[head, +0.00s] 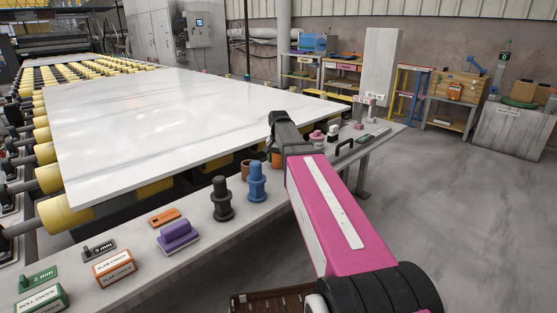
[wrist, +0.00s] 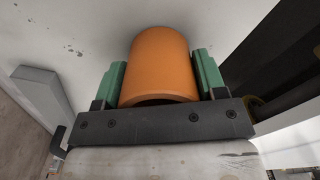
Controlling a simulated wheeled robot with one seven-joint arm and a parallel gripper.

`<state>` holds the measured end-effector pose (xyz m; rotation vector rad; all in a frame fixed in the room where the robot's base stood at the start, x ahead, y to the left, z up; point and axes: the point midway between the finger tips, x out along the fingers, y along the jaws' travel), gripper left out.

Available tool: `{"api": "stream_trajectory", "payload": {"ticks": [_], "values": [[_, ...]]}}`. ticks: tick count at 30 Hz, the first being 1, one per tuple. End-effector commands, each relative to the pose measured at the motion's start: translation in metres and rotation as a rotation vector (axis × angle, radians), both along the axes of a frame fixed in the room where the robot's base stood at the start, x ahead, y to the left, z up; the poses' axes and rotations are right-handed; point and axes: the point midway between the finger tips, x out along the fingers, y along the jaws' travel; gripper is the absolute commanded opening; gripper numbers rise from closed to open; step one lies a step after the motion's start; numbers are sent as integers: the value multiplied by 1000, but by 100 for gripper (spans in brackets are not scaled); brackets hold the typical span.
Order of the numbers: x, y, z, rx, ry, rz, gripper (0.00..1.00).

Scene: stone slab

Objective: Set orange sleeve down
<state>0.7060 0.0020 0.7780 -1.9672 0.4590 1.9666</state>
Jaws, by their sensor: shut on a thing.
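In the wrist view the orange sleeve (wrist: 160,60), a smooth cylinder, sits between the two green finger pads of my gripper (wrist: 163,78). The jaws are shut on its sides. A pale surface lies beyond it; I cannot tell whether the sleeve touches that surface. In the head view my arm reaches over the narrow grey ledge beside the slab. A small orange patch, likely the sleeve (head: 276,160), shows below my dark wrist link, which hides most of the gripper.
The white slab (head: 190,110) lies on yellow rollers behind the ledge (head: 190,255). Near my arm on the ledge stand a brown ring (head: 246,170), a blue stepped peg (head: 257,184) and a dark one (head: 222,202). A purple block (head: 178,237) and labelled chocks (head: 114,267) lie further left.

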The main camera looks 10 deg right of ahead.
Motion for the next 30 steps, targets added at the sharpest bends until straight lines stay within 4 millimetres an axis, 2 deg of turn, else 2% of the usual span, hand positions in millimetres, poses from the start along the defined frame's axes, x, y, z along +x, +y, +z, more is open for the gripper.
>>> {"api": "stream_trajectory", "payload": {"ticks": [4, 5, 7, 16, 20, 30], "values": [[0, 0, -3, 0, 0, 0, 39], [0, 0, -3, 0, 0, 0, 68], [0, 0, -3, 0, 0, 0, 90], [0, 0, -2, 0, 0, 0, 90], [0, 0, 5, 0, -1, 0, 90], [1, 0, 58, 0, -2, 0, 90]]}}
